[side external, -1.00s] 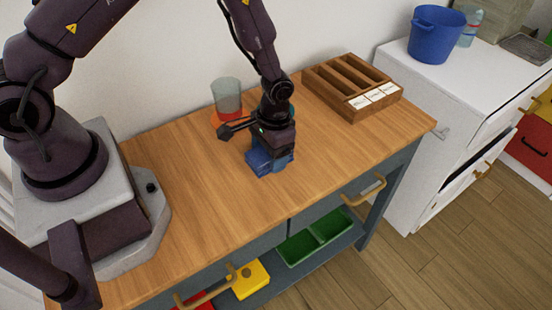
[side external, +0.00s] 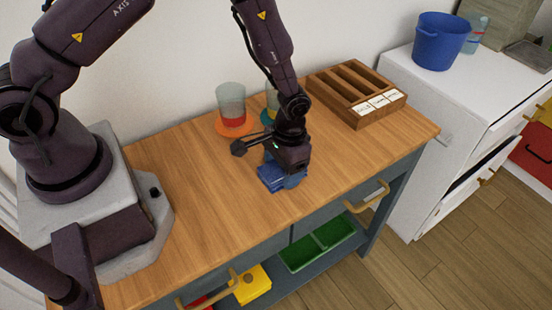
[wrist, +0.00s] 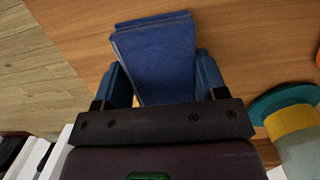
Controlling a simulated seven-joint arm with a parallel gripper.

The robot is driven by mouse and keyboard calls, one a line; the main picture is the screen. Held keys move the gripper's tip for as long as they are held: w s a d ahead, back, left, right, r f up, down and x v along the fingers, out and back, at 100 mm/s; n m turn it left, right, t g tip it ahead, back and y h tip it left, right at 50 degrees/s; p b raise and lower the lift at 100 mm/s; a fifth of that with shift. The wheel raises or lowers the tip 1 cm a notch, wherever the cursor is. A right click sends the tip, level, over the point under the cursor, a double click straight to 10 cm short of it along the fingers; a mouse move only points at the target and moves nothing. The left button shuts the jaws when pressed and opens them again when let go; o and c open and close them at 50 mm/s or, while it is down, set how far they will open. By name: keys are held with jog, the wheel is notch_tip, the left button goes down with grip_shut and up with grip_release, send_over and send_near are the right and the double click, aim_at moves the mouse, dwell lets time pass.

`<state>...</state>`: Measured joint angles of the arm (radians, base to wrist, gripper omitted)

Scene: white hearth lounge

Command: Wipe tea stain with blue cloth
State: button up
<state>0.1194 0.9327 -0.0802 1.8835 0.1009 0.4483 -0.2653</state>
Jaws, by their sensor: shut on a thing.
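The blue cloth (side external: 270,181) is a folded pad low at the wooden tabletop (side external: 207,180). My gripper (side external: 282,176) points down and is shut on it. In the wrist view the cloth (wrist: 158,50) sits between the two blue fingers of my gripper (wrist: 163,82) and sticks out past them. Its underside is hidden, so I cannot tell how firmly it touches the wood. No tea stain shows on the visible tabletop; any mark under the cloth or gripper is hidden.
A glass with red contents (side external: 231,106) stands on an orange coaster (side external: 235,130) behind my gripper. Beside it, a second glass with a yellow band (side external: 271,100) stands on a teal coaster (wrist: 278,98). A wooden compartment box (side external: 357,110) is at the back right. The left tabletop is clear.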

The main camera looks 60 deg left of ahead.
aim_at(291, 190)
jog(key=shift+d, duration=2)
jog(key=shift+a, duration=5)
jog(key=shift+a+r, duration=0.1)
jog(key=shift+r, duration=0.05)
notch_tip(291, 190, up, 8)
